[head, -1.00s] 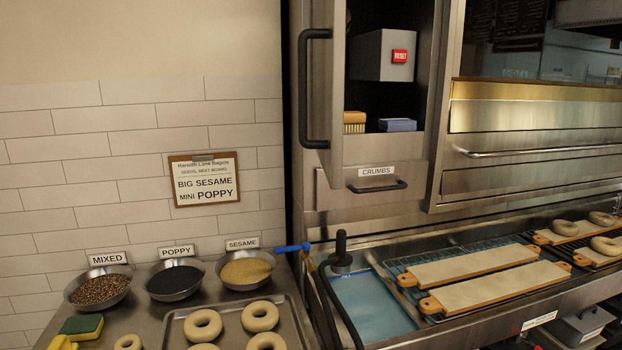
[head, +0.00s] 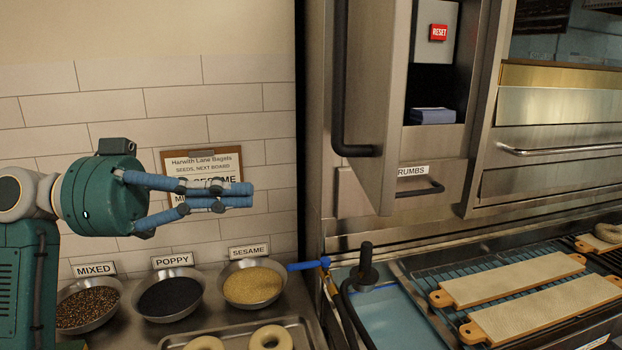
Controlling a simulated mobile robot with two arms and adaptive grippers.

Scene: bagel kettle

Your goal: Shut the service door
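The steel service door (head: 376,75) stands partly open in the head view, hinged at its left and swung out toward me. A dark vertical bar handle (head: 340,85) is on its outer face. The cabinet interior shows to the right of its free edge. My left gripper (head: 251,195) is at the left, in front of the tiled wall and clipboard. Its blue fingers point right, toward the door, with their tips together and nothing between them. A clear gap separates them from the handle. My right gripper is not in view.
Inside the cabinet are a grey box with a red RESET button (head: 438,32) and a blue block (head: 432,116). The crumbs drawer (head: 418,187) is below, partly covered by the door. Seed bowls stand lower left; a black-knobbed fixture (head: 366,262) and bagel boards (head: 512,279) stand lower right.

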